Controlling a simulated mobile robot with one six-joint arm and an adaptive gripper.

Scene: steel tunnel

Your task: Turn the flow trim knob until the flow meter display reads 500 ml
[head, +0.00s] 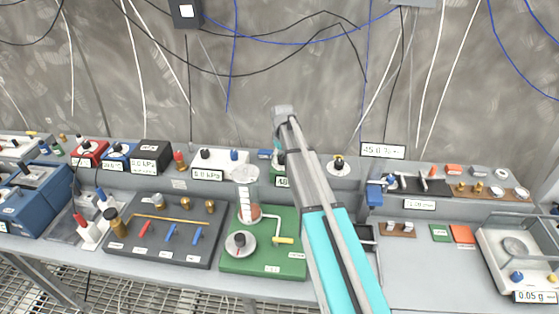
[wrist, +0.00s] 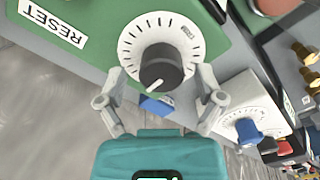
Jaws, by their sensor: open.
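In the wrist view a black knob (wrist: 160,66) with a white pointer line sits on a white graduated dial (wrist: 130,48) on a green panel (wrist: 90,14). The pointer faces down and slightly left in that picture. My gripper (wrist: 160,76) is open, with one finger on each side of the knob; I cannot tell whether either touches it. In the head view my arm hides most of a small green unit (head: 277,168) on the back shelf. Its white display (head: 283,182) is partly covered; only digits like "48" show. No display in view clearly reads in ml.
A RESET label (wrist: 53,24) is on the green panel. A white unit with a blue knob (wrist: 249,132) stands close by. In the head view a green board (head: 262,266) with a clear tube and dial stands in front, and a scale (head: 515,262) at right.

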